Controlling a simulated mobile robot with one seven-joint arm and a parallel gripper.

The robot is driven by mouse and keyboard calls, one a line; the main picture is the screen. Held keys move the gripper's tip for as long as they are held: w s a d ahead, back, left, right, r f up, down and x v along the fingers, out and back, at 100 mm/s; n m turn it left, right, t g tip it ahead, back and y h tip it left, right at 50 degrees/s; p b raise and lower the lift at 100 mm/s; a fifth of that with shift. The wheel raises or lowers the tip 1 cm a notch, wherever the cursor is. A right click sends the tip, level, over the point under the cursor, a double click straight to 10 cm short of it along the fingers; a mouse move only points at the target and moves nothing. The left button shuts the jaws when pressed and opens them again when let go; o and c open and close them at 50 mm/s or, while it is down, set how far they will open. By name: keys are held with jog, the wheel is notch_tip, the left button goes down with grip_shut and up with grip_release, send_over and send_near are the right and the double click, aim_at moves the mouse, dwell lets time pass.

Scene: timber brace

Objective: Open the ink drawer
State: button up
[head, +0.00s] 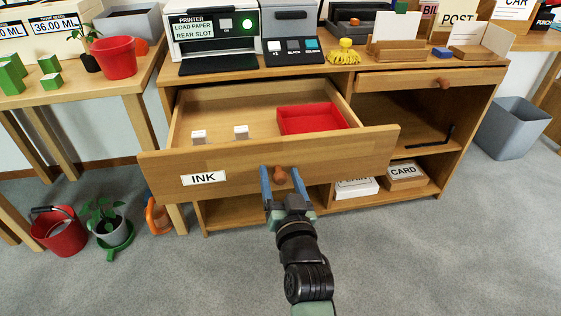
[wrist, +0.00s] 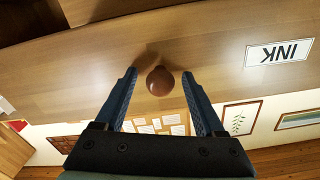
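The ink drawer (head: 330,155) is pulled well out of the wooden cabinet, with a white INK label (head: 204,178) on its front. Inside it lie two small white blocks (head: 241,131) and a red tray (head: 308,118). A round brown knob (head: 279,175) sits on the drawer front; it also shows in the wrist view (wrist: 160,81). My gripper (head: 281,172) is at the knob, with one finger on each side. In the wrist view a gap shows between each finger and the knob, so the gripper is open around it.
A second drawer (head: 430,80) at the right is shut, above open shelves with boxes marked CARD (head: 405,172). A printer (head: 215,40) stands on the cabinet top. A red bucket (head: 58,230) and a potted plant (head: 110,226) are on the floor at left. The front floor is clear.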

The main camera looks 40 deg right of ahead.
jog(key=p+v, duration=0.3)
jog(key=v, duration=1)
dwell(0.5)
jog(key=w+a+r+n+t+y+p, duration=0.1)
jog(key=w+a+r+n+t+y, duration=0.2)
jog(key=r, duration=0.6)
jog(key=w+a+r+n+t, duration=0.15)
jog(key=w+a+r, duration=0.3)
jog(key=r, duration=0.55)
jog(key=w+a+r+n+t+y+p, duration=0.1)
jog(key=w+a+r+t+y, duration=0.15)
jog(key=a+r, duration=0.45)
jog(key=s+a+r+n+t+y+p, duration=0.1)
jog(key=s+a+r+t, duration=0.2)
jog(key=r, duration=0.6)
jog(key=s+a+r+n+t+y, duration=0.1)
jog(key=s+a+r+n+y, duration=0.15)
jog(key=a+r, duration=0.45)
jog(key=s+a+r+t+y+p, duration=0.1)
jog(key=s+a+r, duration=0.15)
jog(key=r, duration=0.95)
notch_tip(320, 180, up, 36)
jog(key=d+p, duration=0.1)
jog(key=p, duration=3.6)
